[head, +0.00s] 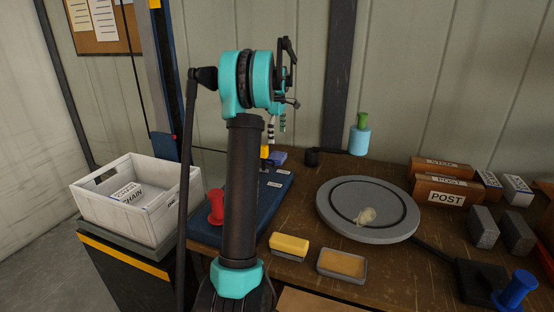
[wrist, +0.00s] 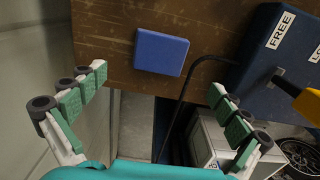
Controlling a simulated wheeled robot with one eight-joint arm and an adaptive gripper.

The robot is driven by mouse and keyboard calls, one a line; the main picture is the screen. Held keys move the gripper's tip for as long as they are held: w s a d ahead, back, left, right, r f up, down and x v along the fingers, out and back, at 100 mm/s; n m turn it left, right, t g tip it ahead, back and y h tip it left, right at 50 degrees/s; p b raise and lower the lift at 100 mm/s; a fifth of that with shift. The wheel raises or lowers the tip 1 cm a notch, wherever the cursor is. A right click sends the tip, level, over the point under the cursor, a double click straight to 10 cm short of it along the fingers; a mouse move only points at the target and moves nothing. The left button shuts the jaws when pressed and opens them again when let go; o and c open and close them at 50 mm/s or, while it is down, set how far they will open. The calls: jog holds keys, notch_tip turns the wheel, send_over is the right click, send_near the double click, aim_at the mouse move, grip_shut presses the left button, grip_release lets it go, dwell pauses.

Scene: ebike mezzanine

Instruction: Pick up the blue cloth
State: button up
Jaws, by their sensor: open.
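The blue cloth (wrist: 161,52) looks like a flat, folded square lying on the brown wooden bench top near its edge. In the head view the cloth (head: 279,157) is a small blue patch at the back of the bench, partly hidden behind my arm and other things. My gripper (wrist: 158,80) is open and empty, its green-padded fingers wide apart, with the cloth showing beyond and between them. In the head view my gripper (head: 277,126) hangs above the cloth, apart from it.
A dark blue board (head: 266,203) with labels lies beside the cloth, with a yellow item (head: 265,151) on it. A white crate (head: 105,208) stands at left. A grey round plate (head: 333,220) and a blue bottle (head: 359,141) are to the right. The wall is close behind.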

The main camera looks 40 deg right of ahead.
aim_at(277, 155)
notch_tip(277, 155, down, 8)
jog(key=shift+f, duration=0.15)
dwell(0.4)
jog(key=c, duration=1.2)
